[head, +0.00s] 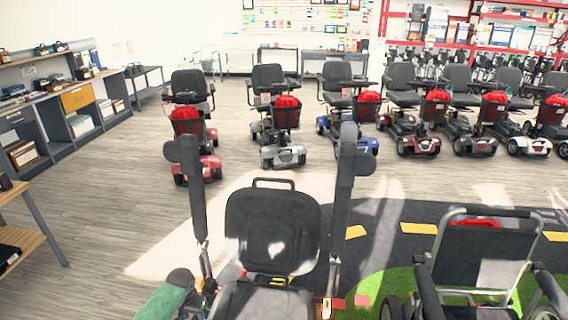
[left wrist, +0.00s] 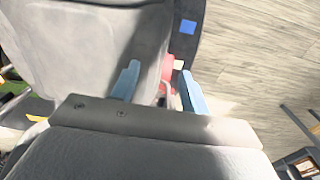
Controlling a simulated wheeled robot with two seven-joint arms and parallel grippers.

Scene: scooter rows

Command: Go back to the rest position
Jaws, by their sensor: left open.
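My left gripper (left wrist: 158,92) is open, with its two blue fingers apart. Nothing is clearly held between them; a red part and a pale rod show behind the gap. A large grey seat surface (left wrist: 80,45) fills the upper left of the left wrist view, close to the fingers; I cannot tell whether they touch it. In the head view a green and grey arm part, apparently mine, comes in at the bottom left beside the black seat (head: 272,230). The fingers are not clear there. My right gripper is not in view.
The near seat has two tall dark upright bars, left (head: 195,190) and right (head: 346,185). A wheelchair (head: 475,255) stands at the lower right. Several scooters (head: 283,135) line up behind. A wooden table (head: 25,235) stands at the left, with open floor (head: 110,200) beside it.

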